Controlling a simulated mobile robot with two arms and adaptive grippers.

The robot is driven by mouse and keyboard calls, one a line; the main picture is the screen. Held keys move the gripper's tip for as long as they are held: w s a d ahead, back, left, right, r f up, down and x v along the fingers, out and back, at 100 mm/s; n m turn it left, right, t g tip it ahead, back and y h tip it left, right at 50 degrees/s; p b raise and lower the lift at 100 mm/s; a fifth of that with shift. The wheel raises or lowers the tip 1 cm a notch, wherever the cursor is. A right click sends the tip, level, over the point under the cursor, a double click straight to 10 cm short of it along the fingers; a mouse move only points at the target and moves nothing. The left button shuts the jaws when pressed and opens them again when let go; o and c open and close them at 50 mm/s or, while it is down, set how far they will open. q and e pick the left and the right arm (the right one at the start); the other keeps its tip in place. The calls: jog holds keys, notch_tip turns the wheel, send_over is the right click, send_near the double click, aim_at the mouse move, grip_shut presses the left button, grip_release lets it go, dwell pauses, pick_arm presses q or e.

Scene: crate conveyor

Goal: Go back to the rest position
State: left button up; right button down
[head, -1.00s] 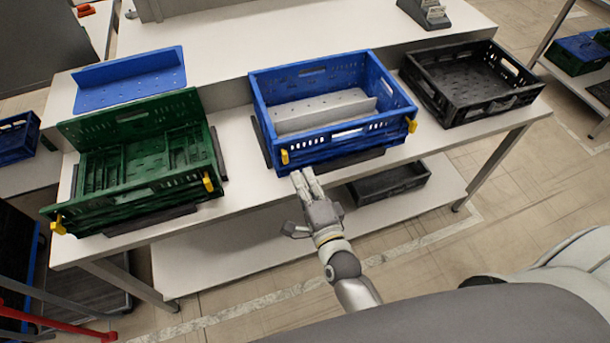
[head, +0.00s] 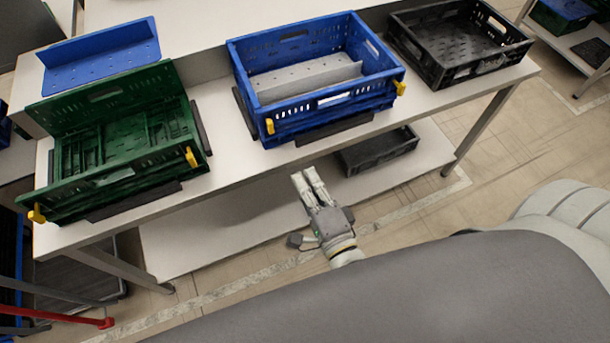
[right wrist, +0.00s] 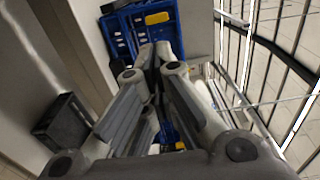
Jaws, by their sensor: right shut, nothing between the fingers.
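My right gripper (head: 306,175) is shut and empty, with its two fingers side by side. It is in front of the bench's front edge, apart from the blue crate (head: 330,99). In the right wrist view my right gripper (right wrist: 153,54) shows its fingers together, with part of the blue crate (right wrist: 143,35) and a yellow latch beyond them. My left gripper is not in view.
A green crate (head: 115,178) with its side panel raised stands left on the white bench (head: 222,150), and a black crate (head: 436,66) stands right. Another black crate (head: 362,157) is on the lower shelf. A red bar (head: 75,320) is at lower left. Open floor lies at right.

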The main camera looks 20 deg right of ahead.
jog(key=s+f+n+g+y, duration=0.1)
jog(key=s+f+n+g, duration=0.25)
jog(key=f, duration=0.65)
jog(key=s+a+f+n+g, duration=0.15)
jog(key=f+n, duration=0.25)
jog(key=f, duration=0.7)
jog(key=s+f+n+g+y, duration=0.1)
jog(key=s+f+n+g, duration=0.3)
jog(key=f, duration=0.6)
jog(key=s+d+f+n+g+h, duration=0.1)
jog(key=s+d+f+n+g, duration=0.3)
jog(key=s+f, duration=0.4)
jog(key=s+d+f+n+g+h, duration=0.1)
jog(key=s+d+f+n+g, duration=0.3)
jog(key=s, duration=0.9)
jog(key=d+f, duration=0.3)
jog(key=f, duration=0.2)
jog(key=shift+f+h, duration=0.2)
jog(key=shift+h, duration=0.1)
jog(key=shift+n, duration=0.25)
